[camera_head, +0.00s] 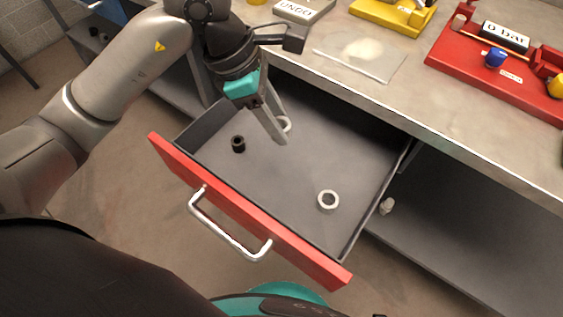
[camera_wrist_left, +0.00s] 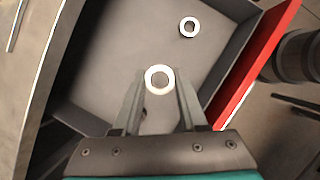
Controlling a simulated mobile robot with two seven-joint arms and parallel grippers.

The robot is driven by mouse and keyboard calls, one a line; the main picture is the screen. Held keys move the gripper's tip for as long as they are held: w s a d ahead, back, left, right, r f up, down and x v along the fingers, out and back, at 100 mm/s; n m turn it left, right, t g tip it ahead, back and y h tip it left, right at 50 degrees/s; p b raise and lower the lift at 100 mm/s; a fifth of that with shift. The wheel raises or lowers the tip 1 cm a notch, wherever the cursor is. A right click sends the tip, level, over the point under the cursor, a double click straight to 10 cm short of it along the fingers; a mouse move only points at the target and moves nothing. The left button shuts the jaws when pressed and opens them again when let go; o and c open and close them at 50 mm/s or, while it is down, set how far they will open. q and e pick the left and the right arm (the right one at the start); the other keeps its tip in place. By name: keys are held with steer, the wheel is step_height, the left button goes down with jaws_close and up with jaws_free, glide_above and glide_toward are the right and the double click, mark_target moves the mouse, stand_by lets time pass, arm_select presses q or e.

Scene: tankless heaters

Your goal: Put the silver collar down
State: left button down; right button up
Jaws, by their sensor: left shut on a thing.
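My left gripper (camera_head: 279,132) reaches down into the open drawer (camera_head: 262,190) with the red front. It is shut on a silver collar (camera_head: 286,123), which shows as a pale ring between the fingertips in the left wrist view (camera_wrist_left: 160,79). In the head view a finger partly hides this collar. I cannot tell whether it touches the drawer floor. A second, similar pale ring (camera_head: 328,200) lies flat on the drawer floor near the front right; it also shows in the left wrist view (camera_wrist_left: 189,27). My right gripper is not in view.
A small black fitting (camera_head: 238,144) stands in the drawer's left part. The drawer walls and red front with its metal handle (camera_head: 228,232) surround the gripper. The worktop (camera_head: 440,110) overhangs behind, with a red tray (camera_head: 500,65) and a yellow tray (camera_head: 395,14). The drawer's middle floor is clear.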

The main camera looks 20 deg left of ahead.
arm_select(q)
step_height(320, 180, down, 9)
steer(key=shift+r+b, duration=0.1)
steer(key=shift+b, duration=1.15)
steer(key=shift+f+b, duration=0.65)
steer(key=shift+f, duration=1.75)
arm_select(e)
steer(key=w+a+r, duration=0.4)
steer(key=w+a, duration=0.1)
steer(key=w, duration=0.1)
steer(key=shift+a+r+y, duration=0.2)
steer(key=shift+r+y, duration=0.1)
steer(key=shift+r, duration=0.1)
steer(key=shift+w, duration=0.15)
arm_select(q)
steer(key=shift+f, duration=0.1)
steer(key=shift+c, duration=2.2)
jaws_free()
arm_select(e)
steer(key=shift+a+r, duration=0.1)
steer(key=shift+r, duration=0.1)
